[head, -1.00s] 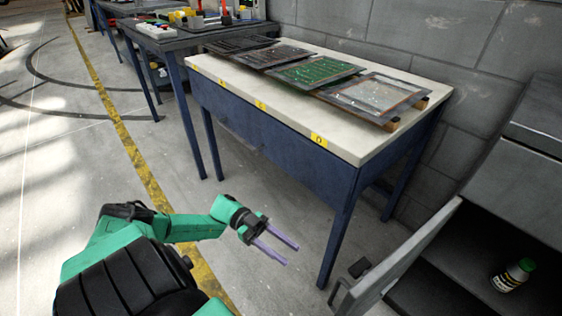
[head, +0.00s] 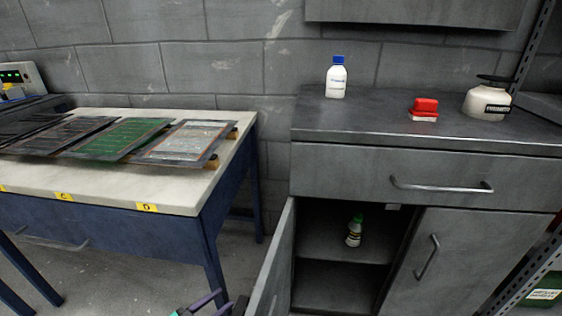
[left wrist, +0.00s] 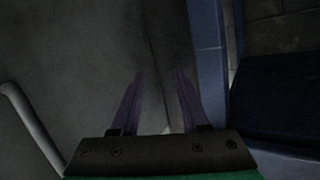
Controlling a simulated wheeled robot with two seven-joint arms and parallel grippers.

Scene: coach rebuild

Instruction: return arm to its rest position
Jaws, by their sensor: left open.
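My left gripper (head: 214,302) shows at the bottom edge of the head view, beside the open cabinet door (head: 274,262). Only its purple fingers and a bit of green show there. In the left wrist view its two purple fingers (left wrist: 160,100) stand apart with nothing between them. A grey surface lies behind them, with a pale curved handle (left wrist: 30,125) at the left. My right gripper is not in view.
The grey cabinet (head: 430,140) has its left door open; a green-capped bottle (head: 354,232) stands inside. A white bottle (head: 337,80), a red-topped block (head: 424,108) and a pale jar (head: 487,102) are on top. Left is a workbench (head: 150,187) with several boards.

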